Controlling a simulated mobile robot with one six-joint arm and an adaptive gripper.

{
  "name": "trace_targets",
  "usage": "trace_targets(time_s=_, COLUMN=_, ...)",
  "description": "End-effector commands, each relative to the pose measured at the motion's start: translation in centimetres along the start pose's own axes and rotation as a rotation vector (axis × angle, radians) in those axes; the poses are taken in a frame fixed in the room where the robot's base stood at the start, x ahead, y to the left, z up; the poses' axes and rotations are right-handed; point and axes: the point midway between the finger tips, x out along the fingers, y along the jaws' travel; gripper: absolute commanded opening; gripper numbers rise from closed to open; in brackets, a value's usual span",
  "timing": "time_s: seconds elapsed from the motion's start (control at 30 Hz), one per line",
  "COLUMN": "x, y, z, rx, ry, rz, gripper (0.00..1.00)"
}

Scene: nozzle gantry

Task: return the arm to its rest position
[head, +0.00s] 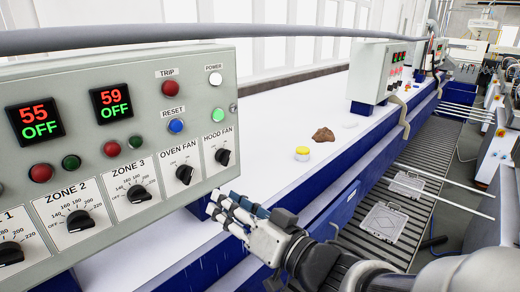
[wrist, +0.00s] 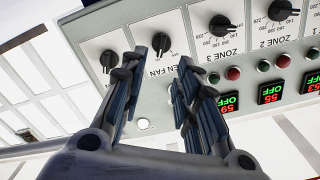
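My gripper (head: 226,207) is in front of the lower right corner of the grey control panel (head: 150,80), below the hood fan knob (head: 222,156). In the wrist view my gripper (wrist: 161,62) has its two fingers apart with nothing held between them. Past the fingertips lie the panel's oven fan knob (wrist: 163,43) and hood fan knob (wrist: 109,61), seen upside down. The fingers overlap part of the panel lettering. I cannot tell whether they touch the panel, but no contact shows. My arm (head: 320,262) reaches in from the lower right.
A grey pipe (head: 250,36) crosses above the panel. Behind, a white bench top (head: 270,125) carries a yellow-lidded jar (head: 302,153) and a brown lump (head: 323,134). A second control box (head: 375,72) stands farther back. A roller conveyor (head: 418,170) with grey cases runs at right.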

Motion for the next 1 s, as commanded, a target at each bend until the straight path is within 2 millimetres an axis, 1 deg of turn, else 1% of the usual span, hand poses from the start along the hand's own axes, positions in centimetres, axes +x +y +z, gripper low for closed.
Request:
trace_targets(time_s=0.07, x=-0.3, y=1.4, z=0.2, rx=-0.028, ry=0.005, rz=0.050, gripper=0.29)
trace_targets(time_s=0.13, x=-0.9, y=3.6, z=0.5, rx=-0.073, ry=0.007, rz=0.140, gripper=0.29)
trace_targets(time_s=0.17, x=-1.4, y=4.9, z=0.7, rx=-0.096, ry=0.004, rz=0.191, gripper=0.29)
trace_targets(time_s=0.2, x=-2.2, y=6.8, z=1.0, rx=-0.128, ry=-0.001, rz=0.269, gripper=0.29)
trace_targets(time_s=0.27, x=-4.0, y=9.7, z=1.6, rx=-0.172, ry=-0.017, rz=0.399, gripper=0.29)
trace_targets(time_s=0.3, x=-5.4, y=11.6, z=2.1, rx=-0.196, ry=-0.035, rz=0.487, gripper=0.29)
trace_targets(time_s=0.37, x=-7.8, y=14.2, z=3.1, rx=-0.218, ry=-0.073, rz=0.613, gripper=0.29)
trace_targets(time_s=0.4, x=-9.5, y=15.6, z=4.0, rx=-0.226, ry=-0.105, rz=0.689, gripper=0.29)
trace_targets(time_s=0.47, x=-12.3, y=17.4, z=5.6, rx=-0.224, ry=-0.162, rz=0.794, gripper=0.29)
trace_targets(time_s=0.5, x=-14.1, y=18.3, z=6.9, rx=-0.217, ry=-0.206, rz=0.857, gripper=0.29)
trace_targets(time_s=0.53, x=-15.5, y=18.8, z=7.9, rx=-0.208, ry=-0.241, rz=0.898, gripper=0.29)
trace_targets(time_s=0.57, x=-16.9, y=19.3, z=9.1, rx=-0.196, ry=-0.280, rz=0.936, gripper=0.29)
trace_targets(time_s=0.6, x=-18.6, y=19.6, z=10.8, rx=-0.177, ry=-0.334, rz=0.979, gripper=0.29)
trace_targets(time_s=0.67, x=-21.1, y=19.8, z=13.6, rx=-0.141, ry=-0.421, rz=1.027, gripper=0.29)
trace_targets(time_s=0.7, x=-22.6, y=19.6, z=15.4, rx=-0.115, ry=-0.481, rz=1.046, gripper=0.29)
trace_targets(time_s=0.8, x=-25.5, y=18.4, z=19.8, rx=-0.052, ry=-0.618, rz=1.059, gripper=0.29)
trace_targets(time_s=0.9, x=-27.4, y=17.0, z=23.1, rx=-0.004, ry=-0.728, rz=1.040, gripper=0.29)
trace_targets(time_s=1.0, x=-28.5, y=15.8, z=25.0, rx=0.027, ry=-0.797, rz=1.016, gripper=0.29)
